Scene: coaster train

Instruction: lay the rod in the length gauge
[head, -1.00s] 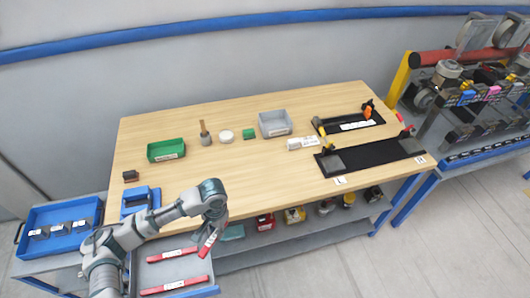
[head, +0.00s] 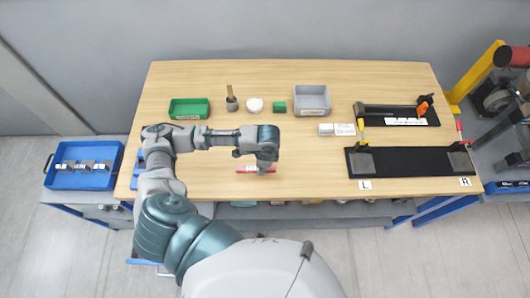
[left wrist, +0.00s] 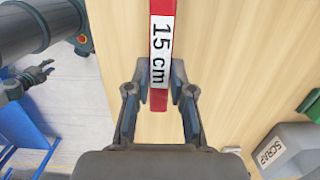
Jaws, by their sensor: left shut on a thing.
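My left gripper (head: 265,168) is shut on a red rod (head: 250,170) above the front middle of the table. In the left wrist view the rod (left wrist: 159,85) sits between the fingertips (left wrist: 160,92), and its white label reads "15 cm". A black board (head: 412,161) with end blocks and signs L and R lies at the table's front right. A second black board (head: 385,116) with an orange part lies behind it. I cannot tell by a label which is the length gauge. A small dark claw, probably my right gripper (left wrist: 42,70), shows far off in the left wrist view.
A grey bin (head: 328,107), marked SCRAP in the left wrist view (left wrist: 293,140), stands at the back middle. A green bin (head: 189,116), a cup, a white disc and a green block stand along the back. White blocks (head: 337,129) lie left of the boards.

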